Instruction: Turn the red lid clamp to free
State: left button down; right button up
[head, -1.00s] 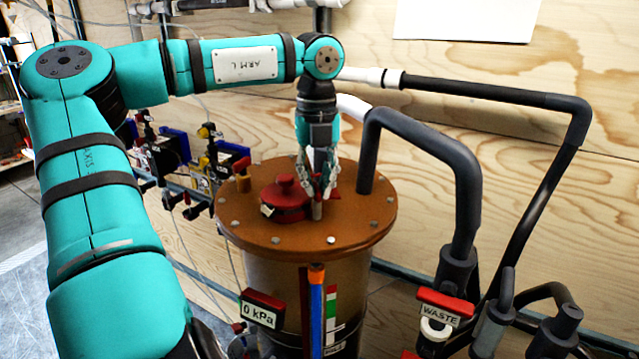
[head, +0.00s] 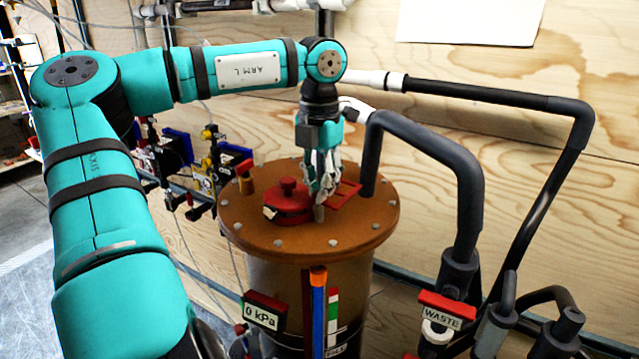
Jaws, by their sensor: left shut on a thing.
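The red lid clamp (head: 346,191) is a flat red bar on the brown round lid (head: 275,236) of a filter vessel. It now points to the right and slightly up, away from the red round cap (head: 288,203). My left gripper (head: 322,196) comes down from above just right of the cap. It is shut on the clamp at a grey post; the fingers hide part of the clamp. My right gripper is not in view.
Thick dark pipes (head: 466,180) rise at the right of the lid. A red knob (head: 244,176) stands at its back left. A gauge reads "0 kPa" (head: 262,311) and a "WASTE" tag (head: 445,310) hangs lower right. A plywood wall (head: 450,65) is behind.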

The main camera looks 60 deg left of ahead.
pick_arm(q)
jog(key=shift+r+m, duration=0.1)
jog(key=shift+m, duration=0.2)
jog(key=c, duration=1.4)
grip_release()
notch_tip(320, 180, up, 12)
